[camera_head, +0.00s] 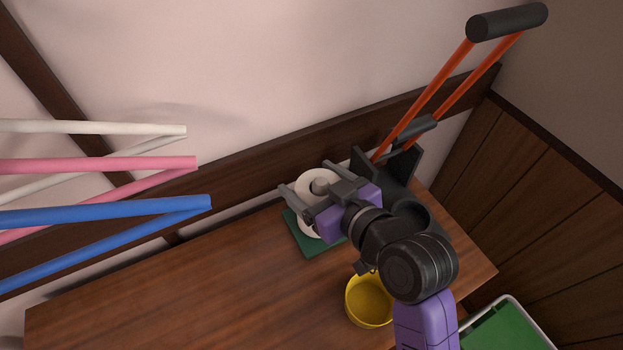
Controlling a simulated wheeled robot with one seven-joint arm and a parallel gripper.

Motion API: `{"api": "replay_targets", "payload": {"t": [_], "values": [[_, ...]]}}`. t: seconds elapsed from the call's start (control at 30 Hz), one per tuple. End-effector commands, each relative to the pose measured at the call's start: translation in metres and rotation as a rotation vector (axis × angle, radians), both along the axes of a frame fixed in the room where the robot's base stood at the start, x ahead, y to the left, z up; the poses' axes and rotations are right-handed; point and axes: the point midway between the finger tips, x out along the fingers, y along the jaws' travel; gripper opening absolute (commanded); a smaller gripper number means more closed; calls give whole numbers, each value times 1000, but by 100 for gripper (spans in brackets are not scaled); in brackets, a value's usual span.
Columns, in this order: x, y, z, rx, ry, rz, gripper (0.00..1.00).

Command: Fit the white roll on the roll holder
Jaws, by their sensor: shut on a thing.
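The white roll (306,182) is near the back edge of the table, between the two fingers of my gripper (305,177). My gripper is shut on the roll, with one finger on each side of it. The grey post of the roll holder (320,186) shows in the middle of the roll, so the roll looks to be around it. How far down the post the roll sits cannot be told. The holder's green square base (308,246) shows below the roll. My gripper's body hides the right part of the roll and base.
A yellow bowl (369,300) stands close to my arm on the wooden table (200,290). White, pink and blue bars (105,212) reach in from the left. The table's left part is clear.

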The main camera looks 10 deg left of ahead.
Motion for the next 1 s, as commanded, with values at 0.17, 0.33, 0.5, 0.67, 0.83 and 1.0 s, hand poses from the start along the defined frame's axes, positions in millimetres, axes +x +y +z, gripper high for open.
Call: {"api": "replay_targets", "payload": {"t": [0.17,0.33,0.5,0.67,0.83,1.0], "values": [[0,0,-3,1,-1,0,33],[0,0,-5,1,-1,0,33],[0,0,-7,1,-1,0,33],[0,0,-8,1,-1,0,89],[0,0,-8,0,0,0,100],[-2,-2,-8,-1,1,0,100]]}}
